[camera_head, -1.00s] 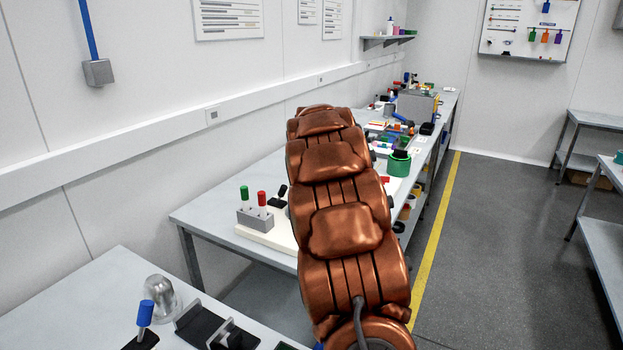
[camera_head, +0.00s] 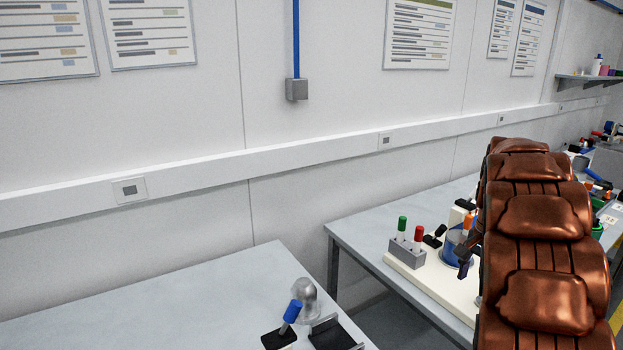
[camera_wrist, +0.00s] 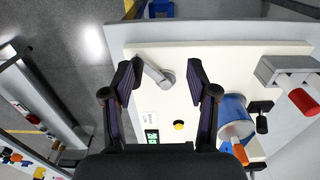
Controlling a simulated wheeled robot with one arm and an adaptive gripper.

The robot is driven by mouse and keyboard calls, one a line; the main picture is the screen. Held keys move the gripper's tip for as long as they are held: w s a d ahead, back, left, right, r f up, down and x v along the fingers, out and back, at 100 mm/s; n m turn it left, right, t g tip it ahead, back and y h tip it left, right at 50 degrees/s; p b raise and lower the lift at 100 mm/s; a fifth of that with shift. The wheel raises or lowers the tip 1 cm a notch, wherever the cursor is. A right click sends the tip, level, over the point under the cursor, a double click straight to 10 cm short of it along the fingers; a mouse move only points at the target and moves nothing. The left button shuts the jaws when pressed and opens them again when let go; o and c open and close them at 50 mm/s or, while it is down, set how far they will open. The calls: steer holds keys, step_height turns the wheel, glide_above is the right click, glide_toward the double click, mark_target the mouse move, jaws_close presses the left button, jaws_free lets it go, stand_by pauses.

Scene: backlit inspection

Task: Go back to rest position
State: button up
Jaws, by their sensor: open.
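In the head view my copper-coloured arm fills the right side, and a dark part of my gripper (camera_head: 466,262) shows beside the blue cup (camera_head: 452,247). The rest of the gripper is hidden behind the arm.
A grey holder (camera_head: 406,252) with green and red-capped items stands on the board. A nearer table (camera_head: 180,310) carries a glass dome (camera_head: 306,298) and a blue-handled item (camera_head: 291,312). A gap separates the two tables. The wall runs behind them.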

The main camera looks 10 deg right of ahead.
steer(key=s+a+r+n, duration=0.2)
steer(key=s+a+n, duration=0.15)
steer(key=a, duration=0.95)
steer(key=s+a+f+n+g, duration=0.1)
steer(key=s+a+f+n, duration=0.3)
steer(key=s+a+n, duration=0.7)
steer(key=s+a, duration=1)
steer(key=s, duration=0.2)
steer(key=shift+s+g, duration=0.2)
steer(key=shift+g, duration=0.2)
steer(key=shift+c, duration=0.4)
